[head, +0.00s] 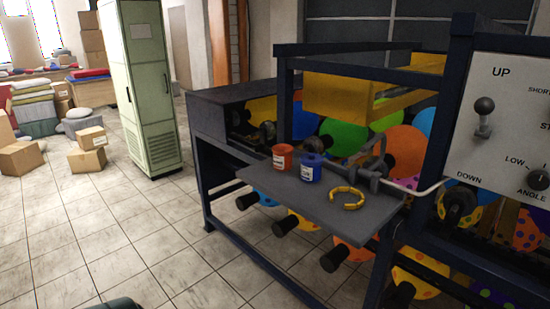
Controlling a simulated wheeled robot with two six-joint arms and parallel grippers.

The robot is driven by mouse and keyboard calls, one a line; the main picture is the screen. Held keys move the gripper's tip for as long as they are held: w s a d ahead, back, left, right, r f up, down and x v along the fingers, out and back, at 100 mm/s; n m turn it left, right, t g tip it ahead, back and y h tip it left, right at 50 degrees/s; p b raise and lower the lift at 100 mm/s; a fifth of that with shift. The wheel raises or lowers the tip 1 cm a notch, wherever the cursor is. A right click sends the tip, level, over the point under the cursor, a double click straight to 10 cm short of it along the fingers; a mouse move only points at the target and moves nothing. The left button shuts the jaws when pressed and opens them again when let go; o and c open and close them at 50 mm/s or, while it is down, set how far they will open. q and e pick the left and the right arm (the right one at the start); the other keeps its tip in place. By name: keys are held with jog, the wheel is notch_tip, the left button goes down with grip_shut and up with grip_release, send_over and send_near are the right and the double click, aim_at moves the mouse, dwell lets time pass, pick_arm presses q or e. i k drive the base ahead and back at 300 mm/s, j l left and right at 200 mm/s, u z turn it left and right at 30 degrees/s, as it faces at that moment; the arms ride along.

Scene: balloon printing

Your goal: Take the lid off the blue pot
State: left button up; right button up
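The blue pot (310,173) stands upright on a grey shelf (285,193) at the front of the machine. It has a pale label, and its top looks dark blue; I cannot clearly make out the lid at this size. A red-orange pot (282,158) with a pale label stands just to its left. Neither of my grippers is in view.
A yellow ring-shaped item (347,199) lies right of the pots. A grey metal fitting (372,170) stands behind it. A control panel (510,115) with levers is at the right. A green cabinet (143,85) and boxes (20,157) stand left; tiled floor lies open before the machine.

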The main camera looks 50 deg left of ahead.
aim_at(309, 159)
jog(key=i+j, duration=0.1)
jog(key=j, duration=1.45)
jog(key=i+j, duration=0.15)
jog(key=j, duration=1.4)
jog(key=i, duration=0.05)
